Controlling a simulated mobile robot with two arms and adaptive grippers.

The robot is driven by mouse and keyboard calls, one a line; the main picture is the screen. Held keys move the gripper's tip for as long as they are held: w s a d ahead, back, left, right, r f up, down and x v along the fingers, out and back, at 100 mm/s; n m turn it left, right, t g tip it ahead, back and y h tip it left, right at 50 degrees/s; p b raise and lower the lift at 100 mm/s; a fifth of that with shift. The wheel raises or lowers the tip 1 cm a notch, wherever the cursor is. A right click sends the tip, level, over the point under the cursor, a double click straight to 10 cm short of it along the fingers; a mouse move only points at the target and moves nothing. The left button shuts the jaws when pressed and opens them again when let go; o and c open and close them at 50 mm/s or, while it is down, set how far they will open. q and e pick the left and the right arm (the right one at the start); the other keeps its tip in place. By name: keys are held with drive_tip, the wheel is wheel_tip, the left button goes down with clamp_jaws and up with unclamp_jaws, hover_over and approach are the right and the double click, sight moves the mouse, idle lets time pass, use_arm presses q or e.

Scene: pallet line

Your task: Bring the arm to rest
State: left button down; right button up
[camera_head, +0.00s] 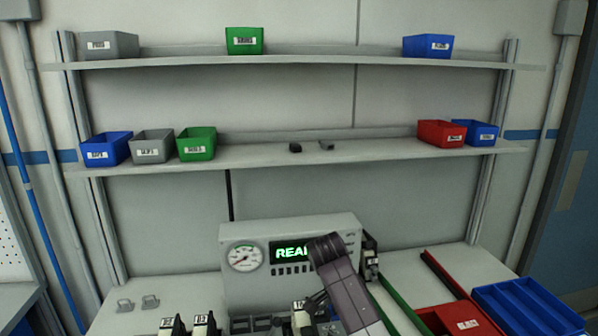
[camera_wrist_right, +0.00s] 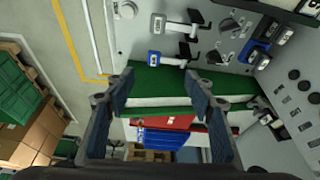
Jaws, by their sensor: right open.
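My right arm (camera_head: 342,285) comes up from the bottom of the head view and stands in front of the console, covering part of its lit green display. In the right wrist view my right gripper (camera_wrist_right: 162,92) is open, its two fingers well apart. Nothing is visibly gripped between them. A green strip with a white edge, a red tray and a blue tray show beyond the fingers. My left gripper is in neither view.
The grey console (camera_head: 240,290) with a gauge stands on the bench. A red tray (camera_head: 460,318) and a blue tray (camera_head: 530,305) lie at right. Shelves behind carry several bins, including a green bin (camera_head: 244,40). Switches and knobs (camera_wrist_right: 229,26) are close in the wrist view.

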drive_tip(key=s+d+f+n+t+y, duration=0.1)
drive_tip(key=s+d+f+n+y, duration=0.25)
drive_tip(key=s+f+n, duration=0.85)
drive_tip(key=s+d+n+t, duration=0.25)
drive_tip(key=s+n, duration=0.25)
drive_tip(key=s, duration=1.9)
wheel_tip(320, 180, down, 31)
drive_tip(key=s+g+b, duration=0.1)
drive_tip(key=g+b, duration=0.1)
drive_tip(key=b, duration=0.5)
use_arm(q)
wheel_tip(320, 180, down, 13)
drive_tip(key=b, duration=0.6)
use_arm(e)
drive_tip(key=s+d+f, duration=0.1)
drive_tip(key=s+f, duration=0.8)
drive_tip(key=f, duration=0.2)
drive_tip(key=s+d+f+g, duration=0.1)
drive_tip(key=s+d+f, duration=0.1)
drive_tip(key=s+f, duration=0.7)
wheel_tip(320, 180, down, 4)
drive_tip(key=shift+d+r, duration=0.2)
drive_tip(key=shift+r, duration=0.05)
